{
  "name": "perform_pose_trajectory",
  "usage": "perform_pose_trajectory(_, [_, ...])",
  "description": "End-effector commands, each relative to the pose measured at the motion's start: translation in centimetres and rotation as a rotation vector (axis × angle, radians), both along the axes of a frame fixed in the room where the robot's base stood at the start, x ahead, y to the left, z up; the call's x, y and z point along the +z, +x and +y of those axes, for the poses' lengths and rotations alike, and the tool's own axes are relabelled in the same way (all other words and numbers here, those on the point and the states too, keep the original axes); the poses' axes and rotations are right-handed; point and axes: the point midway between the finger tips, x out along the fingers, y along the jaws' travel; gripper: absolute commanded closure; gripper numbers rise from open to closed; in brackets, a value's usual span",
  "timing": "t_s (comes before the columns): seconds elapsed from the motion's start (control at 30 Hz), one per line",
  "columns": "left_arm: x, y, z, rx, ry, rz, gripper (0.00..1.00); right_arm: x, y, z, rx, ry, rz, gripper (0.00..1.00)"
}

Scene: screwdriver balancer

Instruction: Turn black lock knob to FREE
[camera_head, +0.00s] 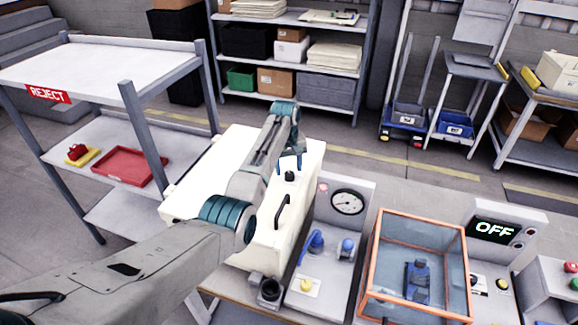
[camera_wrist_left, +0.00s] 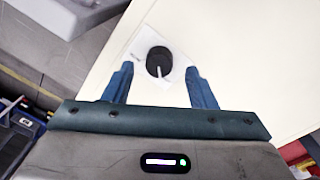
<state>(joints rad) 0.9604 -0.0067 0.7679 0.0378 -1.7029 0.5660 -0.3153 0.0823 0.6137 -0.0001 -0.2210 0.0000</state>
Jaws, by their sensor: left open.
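The black lock knob (camera_head: 290,176) sits on the top face of a cream-coloured cabinet (camera_head: 235,150). In the left wrist view the knob (camera_wrist_left: 159,62) is round, with a pale pointer line towards the lower side of the picture, on a light plate whose lettering is too small to read. My left gripper (camera_head: 290,165) is open above the cabinet. In the left wrist view its two blue fingers (camera_wrist_left: 160,85) stand on either side of the knob, apart from it. A black handle (camera_head: 282,212) is on the cabinet nearer to me. My right gripper is not in view.
A gauge panel (camera_head: 349,203) with blue fittings stands right of the cabinet. Farther right are an orange-framed clear box (camera_head: 377,240) and a display reading OFF (camera_head: 493,232). A REJECT rack (camera_head: 90,62) with a red tray (camera_head: 122,168) stands left.

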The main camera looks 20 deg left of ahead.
Motion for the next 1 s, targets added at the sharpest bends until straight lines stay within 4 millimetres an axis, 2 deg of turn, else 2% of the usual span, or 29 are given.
perform_pose_trajectory(0.23, [-2.1, 0.1, -0.1, 0.0, -0.001, 0.001, 0.48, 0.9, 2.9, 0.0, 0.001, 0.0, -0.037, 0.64])
perform_pose_trajectory(0.37, [-2.3, 0.1, -0.1, 0.0, 0.0, -0.001, 0.48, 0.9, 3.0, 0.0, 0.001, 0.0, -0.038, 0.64])
perform_pose_trajectory(0.5, [-2.3, 0.1, -0.1, 0.0, 0.0, -0.001, 0.48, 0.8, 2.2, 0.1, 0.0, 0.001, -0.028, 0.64])
perform_pose_trajectory(0.57, [-2.3, 0.1, -0.1, 0.0, 0.0, -0.001, 0.58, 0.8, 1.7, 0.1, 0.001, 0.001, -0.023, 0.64])
perform_pose_trajectory(0.73, [-2.3, 0.1, -0.1, 0.0, 0.0, -0.001, 0.92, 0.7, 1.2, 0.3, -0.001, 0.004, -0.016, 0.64])
perform_pose_trajectory(1.0, [-2.2, 0.1, -0.1, -0.018, 0.0, -0.001, 0.93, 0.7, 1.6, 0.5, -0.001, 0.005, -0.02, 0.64])
